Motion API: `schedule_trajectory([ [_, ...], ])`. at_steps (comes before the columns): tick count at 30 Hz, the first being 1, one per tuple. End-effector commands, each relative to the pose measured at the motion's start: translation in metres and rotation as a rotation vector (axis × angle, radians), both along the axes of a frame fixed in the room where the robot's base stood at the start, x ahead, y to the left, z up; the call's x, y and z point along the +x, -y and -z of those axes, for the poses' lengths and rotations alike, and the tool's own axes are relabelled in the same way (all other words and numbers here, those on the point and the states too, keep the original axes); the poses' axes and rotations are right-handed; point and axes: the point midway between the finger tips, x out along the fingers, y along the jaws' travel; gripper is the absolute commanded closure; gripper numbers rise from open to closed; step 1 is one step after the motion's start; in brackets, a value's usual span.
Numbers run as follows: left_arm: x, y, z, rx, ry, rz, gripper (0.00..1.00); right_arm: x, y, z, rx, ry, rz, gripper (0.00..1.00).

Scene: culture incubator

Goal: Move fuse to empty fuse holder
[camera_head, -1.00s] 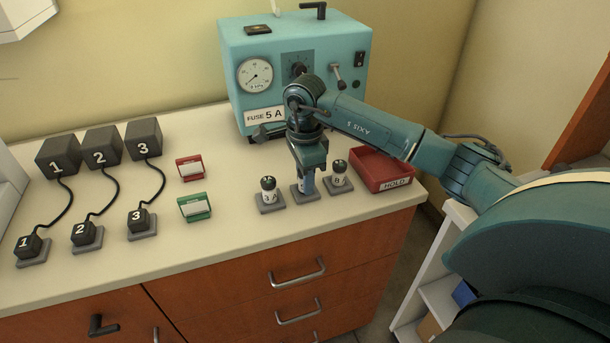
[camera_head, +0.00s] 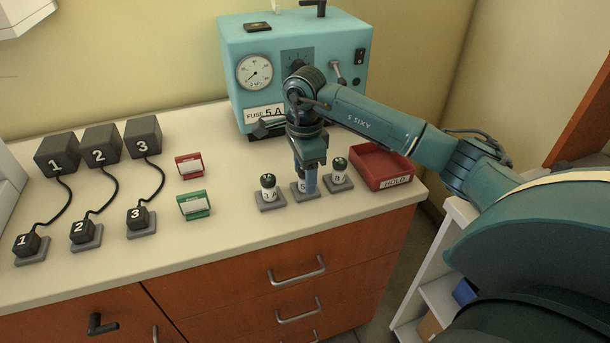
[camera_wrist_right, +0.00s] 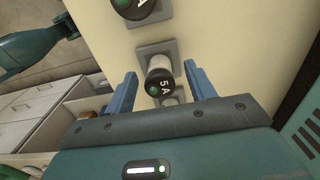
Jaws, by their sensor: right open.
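Three fuses with dark tops and white bodies stand on grey bases in the camera_head view: a left one (camera_head: 268,187), a middle one (camera_head: 297,188) and a right one (camera_head: 339,171). My right gripper (camera_head: 306,184) points down at the middle fuse and partly hides it. In the right wrist view my right gripper (camera_wrist_right: 160,78) is open, with its blue fingers either side of a fuse marked 5 A (camera_wrist_right: 159,82). A teal machine (camera_head: 235,60) has a label (camera_head: 264,115) reading FUSE 5 A. No empty holder is clearly visible; my arm covers part of the machine's front.
A red HOLD tray (camera_head: 397,181) stands right of the fuses, near the counter edge. A red card holder (camera_head: 189,166) and a green one (camera_head: 195,206) stand to the left. Several numbered black blocks with cables (camera_head: 103,147) fill the counter's left.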

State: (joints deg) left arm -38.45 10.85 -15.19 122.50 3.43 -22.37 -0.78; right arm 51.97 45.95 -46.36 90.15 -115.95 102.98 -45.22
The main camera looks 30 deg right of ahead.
Motion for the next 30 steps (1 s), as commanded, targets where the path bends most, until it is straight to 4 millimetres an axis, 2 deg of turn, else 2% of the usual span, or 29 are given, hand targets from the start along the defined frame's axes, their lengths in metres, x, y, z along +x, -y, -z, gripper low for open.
schedule_trajectory([
  [9,0.001,0.000,0.003,-0.008,0.001,-0.007,0.49,0.001,0.001,-0.074,-0.001,0.006,0.001,0.45],
  [15,0.001,0.001,0.002,-0.018,-0.001,-0.015,0.49,0.000,0.001,-0.108,-0.002,0.004,0.000,0.45],
  [21,0.001,0.001,0.002,-0.016,-0.002,-0.015,0.49,0.000,0.001,-0.119,-0.001,0.001,0.000,0.45],
  [30,0.000,0.001,0.003,-0.011,-0.004,-0.011,0.49,0.000,0.001,-0.119,-0.001,0.001,0.000,0.45],
])
